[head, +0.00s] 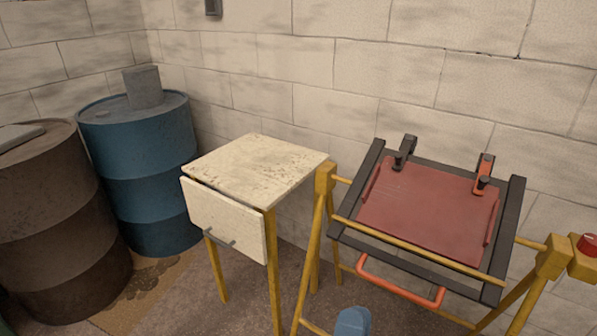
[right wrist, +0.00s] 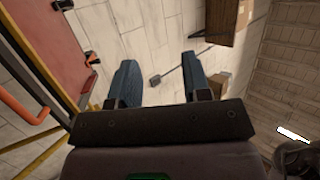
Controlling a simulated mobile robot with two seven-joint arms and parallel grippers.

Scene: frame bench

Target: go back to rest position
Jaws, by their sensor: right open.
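My right gripper (right wrist: 161,78) is open and empty in the right wrist view, with its two blue fingers apart. In the head view only a blue finger part of my right gripper (head: 352,322) shows at the bottom edge, in front of and below the tilting frame. The frame has a dark border (head: 515,225), a red panel (head: 430,210) and an orange handle (head: 395,290). The fingers appear apart from the frame. My left gripper is not in view.
A small worn cabinet (head: 255,165) with a drawer front stands left of the frame's yellow stand (head: 312,250). A blue barrel (head: 150,160) and a brown barrel (head: 50,220) stand at the left. A red button (head: 588,243) is at the right edge. A block wall closes the back.

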